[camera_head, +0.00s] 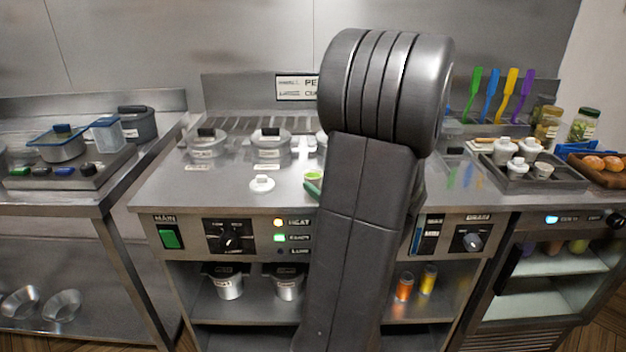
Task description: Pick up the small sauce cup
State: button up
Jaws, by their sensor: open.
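A small pale cup with green contents (314,179) stands on the steel range top, just left of my arm, and looks like the small sauce cup. Its right side is close to my arm's edge, and a darker green item (311,190) beside it is partly hidden by the arm. Another small white cup (543,171) stands on the dark tray at the right; I cannot tell what it holds. My arm rises through the middle of the view and blocks much of the range. My gripper is not visible, so its place relative to the cup does not show.
Lidded pots (271,142) are set in the range behind. The dark tray (513,184) holds white containers at right. Coloured spatulas (491,96) stand at the back. The range top's left front is clear.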

aim_at(309, 172)
jog(key=p+x, duration=0.1)
jog(key=x, duration=0.6)
jog(key=shift+w+a+p, duration=0.1)
jog(key=shift+w+p, duration=0.05)
jog(key=shift+p, duration=0.2)
jog(key=c, duration=0.9)
